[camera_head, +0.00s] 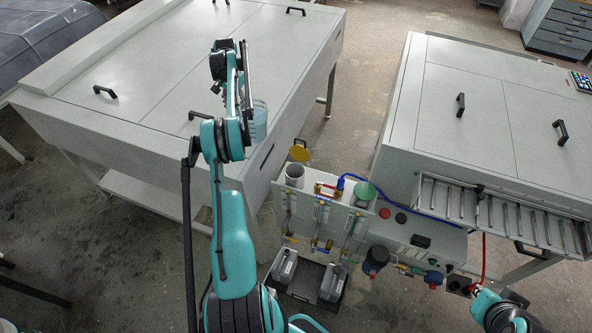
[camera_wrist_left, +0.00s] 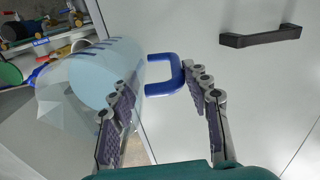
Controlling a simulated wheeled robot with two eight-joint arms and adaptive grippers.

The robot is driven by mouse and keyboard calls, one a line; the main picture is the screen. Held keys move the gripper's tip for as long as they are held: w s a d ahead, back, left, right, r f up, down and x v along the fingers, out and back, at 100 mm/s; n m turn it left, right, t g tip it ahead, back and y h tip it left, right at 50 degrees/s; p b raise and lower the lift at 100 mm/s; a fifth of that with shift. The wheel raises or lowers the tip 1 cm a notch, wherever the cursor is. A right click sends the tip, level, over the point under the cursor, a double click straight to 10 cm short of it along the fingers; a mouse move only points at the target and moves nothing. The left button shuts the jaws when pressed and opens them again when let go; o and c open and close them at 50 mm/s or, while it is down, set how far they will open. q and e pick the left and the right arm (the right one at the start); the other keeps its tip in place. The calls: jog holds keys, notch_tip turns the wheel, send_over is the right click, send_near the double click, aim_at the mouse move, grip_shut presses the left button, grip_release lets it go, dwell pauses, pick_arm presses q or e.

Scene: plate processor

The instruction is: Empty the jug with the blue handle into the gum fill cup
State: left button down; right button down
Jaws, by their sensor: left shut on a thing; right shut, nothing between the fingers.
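A clear jug (camera_wrist_left: 95,75) with a blue handle (camera_wrist_left: 165,75) is in the left wrist view, its inside pale blue. My left gripper (camera_wrist_left: 160,95) is shut on the handle. In the head view the jug (camera_head: 259,121) is held above the left machine's front edge, partly behind my left arm. Two fill openings stand at the front of the processor: a grey cup (camera_head: 294,174) with a yellow lid (camera_head: 299,154) swung open, and a green-topped one (camera_head: 363,194). I cannot read which is gum. My right gripper (camera_head: 476,291) is shut and empty at the lower right, partly hidden.
The left grey machine (camera_head: 180,60) has several black handles. The right machine (camera_head: 480,110) has a roller rack (camera_head: 500,210). Pipes, valves and a control panel (camera_head: 415,238) lie between them. Grey canisters (camera_head: 284,267) stand in a tray below.

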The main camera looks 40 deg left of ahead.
aim_at(259, 103)
pick_arm(q)
jog(key=shift+d+r, duration=0.1)
jog(key=shift+r, duration=0.1)
jog(key=shift+w+d+r+y+b, duration=0.2)
jog(key=shift+d+r+y+b, duration=0.15)
jog(key=shift+r+y+b, duration=0.1)
jog(key=shift+d+r+g+y, duration=0.35)
jog(key=shift+d+r, duration=0.1)
jog(key=shift+r, duration=0.2)
jog(key=d+y+b, duration=0.1)
jog(key=d+y, duration=0.1)
jog(key=w+d+r+g+y+b, duration=0.1)
jog(key=d+y, duration=0.1)
jog(key=w+d+r+g+y+b, duration=0.1)
jog(key=d+y, duration=0.1)
jog(key=shift+w+d+r+b, duration=0.1)
jog(key=shift+d+b, duration=0.2)
jog(key=shift+d, duration=0.05)
jog(key=shift+w+d+r+g+y+b, duration=0.15)
jog(key=shift+d+y+b, duration=0.1)
jog(key=shift+d+y, duration=0.15)
jog(key=shift+w+d+f+g+y+b, duration=0.1)
jog(key=shift+w+d+y+b, duration=0.1)
jog(key=shift+d+y, duration=0.2)
jog(key=shift+d+r+y, duration=0.1)
jog(key=shift+d+y, duration=0.2)
jog(key=shift+y, duration=0.1)
dwell(0.5)
